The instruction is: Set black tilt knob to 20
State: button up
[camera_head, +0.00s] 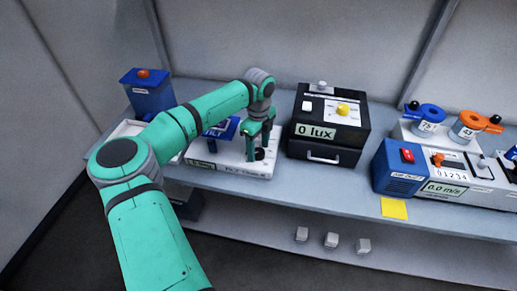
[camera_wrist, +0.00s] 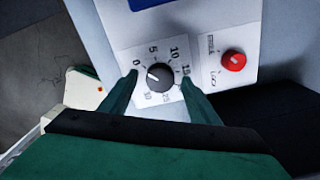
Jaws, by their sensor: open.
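The black tilt knob (camera_wrist: 160,77) sits on a white dial plate with numbers around it, including 0, 5, 10 and 15. Its white mark appears to point up-left, between 0 and 5. My gripper (camera_wrist: 159,80) is open, with one green finger on each side of the knob. I cannot tell whether either finger touches it. In the head view my gripper (camera_head: 258,152) points down over the front right of the white tilt unit (camera_head: 230,166). The knob is mostly hidden there.
A red knob (camera_wrist: 233,60) with lock lettering is right of the dial. The black lux box (camera_head: 328,125) stands close right of my gripper. Further right are a blue box (camera_head: 398,170) and a yellow note (camera_head: 394,208). A blue box with an orange top (camera_head: 148,95) stands left.

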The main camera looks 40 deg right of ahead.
jog(key=shift+f, duration=0.4)
jog(key=shift+c, duration=0.3)
jog(key=c, duration=1)
